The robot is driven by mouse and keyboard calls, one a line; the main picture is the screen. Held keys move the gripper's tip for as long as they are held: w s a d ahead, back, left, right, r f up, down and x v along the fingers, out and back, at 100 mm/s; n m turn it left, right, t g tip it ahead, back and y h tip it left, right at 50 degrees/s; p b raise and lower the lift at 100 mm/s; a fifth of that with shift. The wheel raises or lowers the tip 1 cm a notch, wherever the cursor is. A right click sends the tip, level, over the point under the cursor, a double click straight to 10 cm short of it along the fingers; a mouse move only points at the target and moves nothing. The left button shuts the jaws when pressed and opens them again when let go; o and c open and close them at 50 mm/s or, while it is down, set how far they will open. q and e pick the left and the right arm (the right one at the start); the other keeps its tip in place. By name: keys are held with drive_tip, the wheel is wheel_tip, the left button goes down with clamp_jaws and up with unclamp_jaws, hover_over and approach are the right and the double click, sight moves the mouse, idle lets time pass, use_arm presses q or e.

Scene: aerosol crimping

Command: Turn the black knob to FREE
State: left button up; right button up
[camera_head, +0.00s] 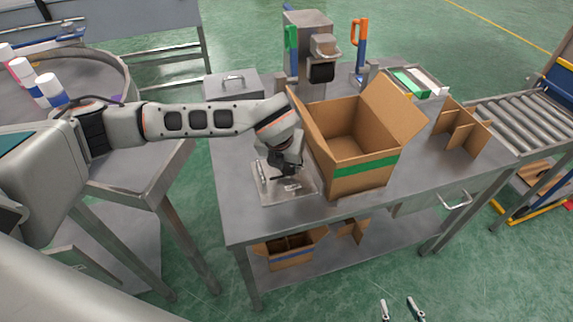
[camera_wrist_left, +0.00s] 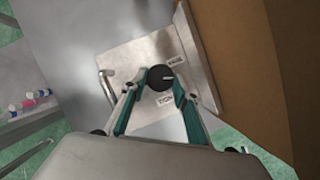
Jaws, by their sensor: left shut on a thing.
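The black knob (camera_wrist_left: 160,77) sits on a square metal plate (camera_wrist_left: 140,54) in the left wrist view. A pale mark on the knob points right, between one small label (camera_wrist_left: 175,61) above and another (camera_wrist_left: 165,100) below; their words are too small to read surely. My left gripper (camera_wrist_left: 157,88) is shut on the knob, one finger on each side. In the head view my left gripper (camera_head: 286,172) is over the plate (camera_head: 290,192) and hides the knob. My right gripper (camera_head: 401,309) shows only two fingertips, apart and empty, at the bottom edge.
An open cardboard box (camera_head: 362,150) stands right beside the plate on the metal table (camera_head: 240,215). A grey machine (camera_head: 308,30) stands behind. A cardboard divider (camera_head: 462,128) is further right. The table's front left is clear.

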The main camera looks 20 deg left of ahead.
use_arm(q)
drive_tip(key=shift+s+f+n, duration=0.1)
drive_tip(key=shift+n, duration=0.4)
drive_tip(key=shift+y, duration=0.3)
drive_tip(key=o, duration=1.1)
drive_tip(key=shift+s+d+r, duration=0.1)
drive_tip(key=shift+r, duration=0.45)
drive_tip(key=v, duration=1.1)
